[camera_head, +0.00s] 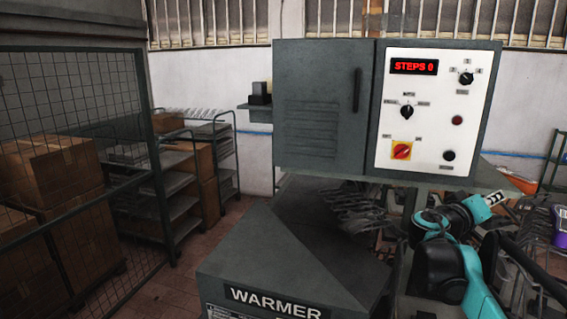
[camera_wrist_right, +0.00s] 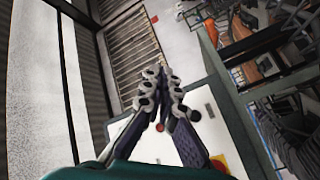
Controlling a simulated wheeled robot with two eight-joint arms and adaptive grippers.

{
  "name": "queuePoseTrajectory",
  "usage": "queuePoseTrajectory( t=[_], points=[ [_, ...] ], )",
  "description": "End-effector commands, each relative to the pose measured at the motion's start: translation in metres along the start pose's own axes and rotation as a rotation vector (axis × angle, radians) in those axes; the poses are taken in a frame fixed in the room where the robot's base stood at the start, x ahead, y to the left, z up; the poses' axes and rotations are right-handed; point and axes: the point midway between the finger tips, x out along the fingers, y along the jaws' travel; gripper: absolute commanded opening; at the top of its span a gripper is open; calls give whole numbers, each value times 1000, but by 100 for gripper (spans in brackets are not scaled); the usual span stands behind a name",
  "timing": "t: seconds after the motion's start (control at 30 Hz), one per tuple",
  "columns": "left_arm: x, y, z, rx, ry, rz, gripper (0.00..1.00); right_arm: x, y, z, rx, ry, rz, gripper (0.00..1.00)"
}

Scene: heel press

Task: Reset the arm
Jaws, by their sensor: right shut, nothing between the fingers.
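My right arm, in teal and black, rises at the lower right of the head view. Its right gripper (camera_head: 494,199) is in front of and below the control panel's right side, apart from it. In the right wrist view the two fingers of this gripper (camera_wrist_right: 163,80) are together, with nothing between them. The white control panel (camera_head: 425,115) shows a red "STEPS 0" display (camera_head: 414,67), black knobs, buttons and a red-and-yellow switch (camera_head: 402,151). Part of the panel (camera_wrist_right: 180,140) shows behind the fingers in the wrist view. My left gripper is not in view.
A grey cabinet (camera_head: 318,75) adjoins the panel, above a dark housing marked "WARMER" (camera_head: 275,295). Metal parts hang near my right arm. A purple container (camera_head: 560,226) stands at the right edge. A mesh fence (camera_head: 75,130) and cardboard boxes (camera_head: 50,170) are at left.

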Motion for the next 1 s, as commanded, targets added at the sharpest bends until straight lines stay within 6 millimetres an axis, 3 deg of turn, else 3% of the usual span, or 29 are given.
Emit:
queuePoseTrajectory(
  t=[0.27,0.57,0.77,1.0],
  points=[
    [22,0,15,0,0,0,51,-22,-35,44,20,-57,-86,0],
    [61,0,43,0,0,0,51,-71,-103,126,53,-158,-265,0],
    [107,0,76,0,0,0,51,-140,-189,221,87,-254,-494,0],
    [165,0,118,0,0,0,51,-248,-303,336,133,-342,-838,0]
  ],
)
